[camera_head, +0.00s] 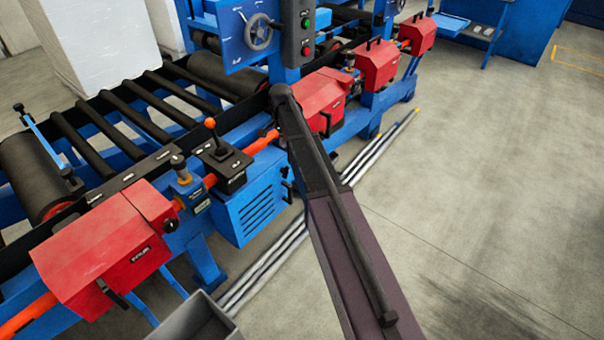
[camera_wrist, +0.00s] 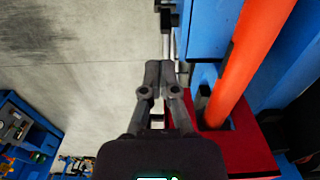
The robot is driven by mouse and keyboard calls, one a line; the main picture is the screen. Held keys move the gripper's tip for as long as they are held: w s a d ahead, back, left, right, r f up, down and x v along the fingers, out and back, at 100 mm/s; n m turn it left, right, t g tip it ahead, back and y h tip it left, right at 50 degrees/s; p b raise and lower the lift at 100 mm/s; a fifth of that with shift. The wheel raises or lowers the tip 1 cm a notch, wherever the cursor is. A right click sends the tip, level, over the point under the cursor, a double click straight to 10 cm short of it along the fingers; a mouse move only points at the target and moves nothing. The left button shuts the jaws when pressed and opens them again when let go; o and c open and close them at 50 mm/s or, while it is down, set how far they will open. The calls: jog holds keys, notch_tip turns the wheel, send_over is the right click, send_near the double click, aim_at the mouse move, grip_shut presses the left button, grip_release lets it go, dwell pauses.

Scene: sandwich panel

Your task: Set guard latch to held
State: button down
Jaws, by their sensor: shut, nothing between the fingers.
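My gripper (camera_wrist: 160,68) is shut and empty, its two dark fingers together in the wrist view. In the head view its fingers are hidden behind my arm. A red guard cover (camera_wrist: 243,152) lies to its right, around an orange pipe (camera_wrist: 243,60). A small black handle (camera_wrist: 203,97) stands at that cover, just right of the fingers and seemingly apart from them. In the head view the middle red guard (camera_head: 325,92) has a black handle (camera_head: 327,124) beside my arm. I cannot tell which part is the guard latch, nor its setting.
A near red guard (camera_head: 90,265), a lever box with an orange knob (camera_head: 210,123) and a blue vented cabinet (camera_head: 250,212) line the machine. Further red guards (camera_head: 377,66) stand beyond. Grey rods (camera_head: 270,265) lie along its foot. The floor (camera_head: 480,190) at right is clear.

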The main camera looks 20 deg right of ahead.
jog(key=s+r+n+p, duration=0.2)
jog(key=s+n, duration=0.2)
jog(key=s, duration=0.8)
jog(key=s+r+n+p, duration=0.3)
jog(key=s+n, duration=0.1)
jog(key=s, duration=0.8)
jog(key=shift+d+r+n, duration=0.2)
jog(key=shift+n, duration=0.2)
jog(key=shift+s, duration=0.15)
jog(key=shift+n, duration=0.9)
jog(key=s, duration=0.2)
jog(key=s+r+p, duration=0.1)
jog(key=s, duration=0.2)
jog(key=shift+d+r, duration=0.1)
jog(key=shift+w, duration=0.1)
jog(key=c, duration=0.6)
grip_release()
